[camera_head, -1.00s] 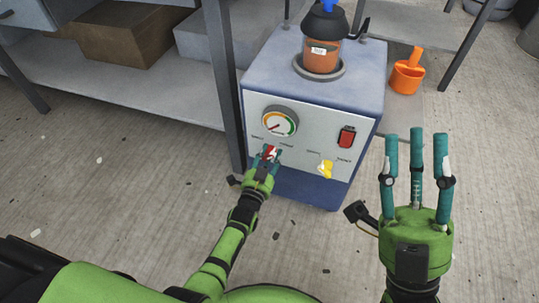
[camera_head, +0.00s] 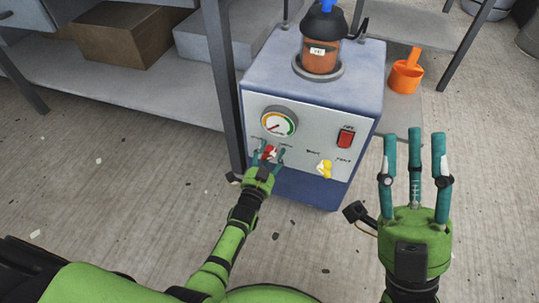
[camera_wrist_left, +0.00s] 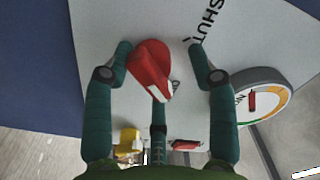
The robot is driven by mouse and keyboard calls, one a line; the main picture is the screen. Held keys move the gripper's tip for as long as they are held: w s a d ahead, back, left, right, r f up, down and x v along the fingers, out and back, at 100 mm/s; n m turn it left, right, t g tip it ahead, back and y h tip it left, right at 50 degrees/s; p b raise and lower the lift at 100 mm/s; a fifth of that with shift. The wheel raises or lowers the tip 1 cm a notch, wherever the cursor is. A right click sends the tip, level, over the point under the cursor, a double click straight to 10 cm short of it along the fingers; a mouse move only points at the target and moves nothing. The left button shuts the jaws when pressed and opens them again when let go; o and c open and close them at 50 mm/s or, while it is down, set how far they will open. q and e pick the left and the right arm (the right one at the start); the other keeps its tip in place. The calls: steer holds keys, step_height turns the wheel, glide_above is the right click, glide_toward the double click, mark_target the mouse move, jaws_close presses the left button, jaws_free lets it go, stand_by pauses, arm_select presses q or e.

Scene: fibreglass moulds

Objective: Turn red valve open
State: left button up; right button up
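The red valve (camera_head: 270,152) is on the lower left of the machine's pale front panel, below the gauge. In the left wrist view the red valve handle (camera_wrist_left: 150,67) lies between the fingers of my left gripper (camera_wrist_left: 158,47). The left finger is at the handle's edge, and I cannot tell if it touches. The right finger stands clear of it, near the printed word SHUT. In the head view my left gripper (camera_head: 268,155) is open around the valve. My right gripper (camera_head: 414,137) is open and empty, its fingers pointing up, right of the machine.
The panel also has a round gauge (camera_head: 279,122), a red switch (camera_head: 345,138) and a yellow valve (camera_head: 325,168). A dark-topped pot (camera_head: 322,58) of orange liquid stands on the machine (camera_head: 275,60). An orange scoop (camera_head: 406,76) lies on the right shelf. A shelf post stands close at left.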

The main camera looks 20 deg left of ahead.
arm_select(q)
steer(key=shift+s+a+f, duration=0.1)
steer(key=shift+a+f, duration=0.05)
steer(key=shift+s, duration=0.2)
steer(key=s, duration=1.1)
steer(key=shift+s+a, duration=0.15)
steer(key=shift+s, duration=0.1)
